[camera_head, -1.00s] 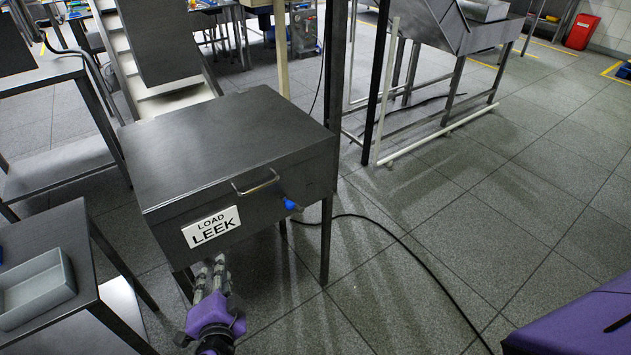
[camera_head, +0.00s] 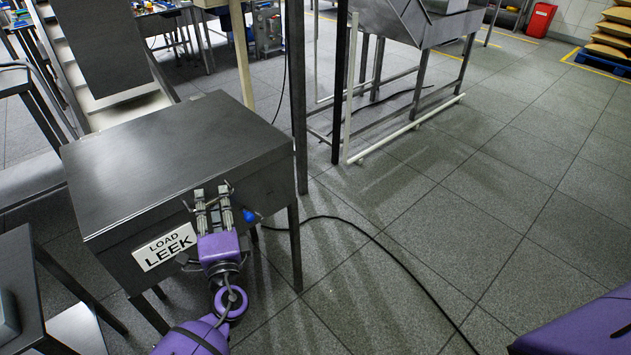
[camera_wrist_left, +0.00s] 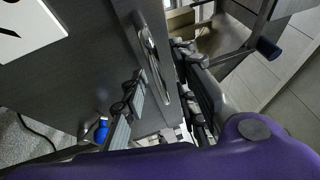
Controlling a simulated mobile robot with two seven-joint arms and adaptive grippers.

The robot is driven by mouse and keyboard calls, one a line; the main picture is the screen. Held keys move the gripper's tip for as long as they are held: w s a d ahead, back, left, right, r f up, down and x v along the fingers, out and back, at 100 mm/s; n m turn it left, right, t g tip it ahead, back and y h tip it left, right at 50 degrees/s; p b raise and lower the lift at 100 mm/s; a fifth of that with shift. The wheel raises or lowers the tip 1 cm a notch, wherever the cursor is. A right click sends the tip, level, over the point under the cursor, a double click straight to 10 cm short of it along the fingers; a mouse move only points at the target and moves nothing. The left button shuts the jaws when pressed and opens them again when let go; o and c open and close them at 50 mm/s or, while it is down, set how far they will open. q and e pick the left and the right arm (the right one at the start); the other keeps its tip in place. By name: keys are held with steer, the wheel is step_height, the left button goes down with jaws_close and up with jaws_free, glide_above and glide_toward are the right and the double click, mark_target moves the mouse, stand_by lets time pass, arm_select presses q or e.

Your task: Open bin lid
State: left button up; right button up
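The bin is a dark steel box (camera_head: 110,255) with a flat lid (camera_head: 175,140) that lies shut, and a white "LOAD LEEK" label (camera_head: 164,247) on its front. My left gripper (camera_head: 212,195) is at the front of the bin, right of the label, with its two fingers apart. The gripper mostly hides the lid handle in the head view. In the left wrist view, the metal bar handle (camera_wrist_left: 152,62) lies between the two open fingers, and I cannot tell whether either touches it. A blue knob (camera_head: 250,214) sits just right of the gripper. My right gripper is not in view.
A conveyor (camera_head: 80,70) rises behind the bin. A steel side table (camera_head: 28,290) stands at the left front. Dark and pale uprights (camera_head: 298,80) stand behind the bin's right side. A black cable (camera_head: 385,250) crosses the otherwise clear floor at the right.

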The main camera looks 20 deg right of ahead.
arm_select(q)
steer(key=shift+w, duration=0.45)
steer(key=shift+c, duration=0.6)
jaws_close()
steer(key=shift+r, duration=0.1)
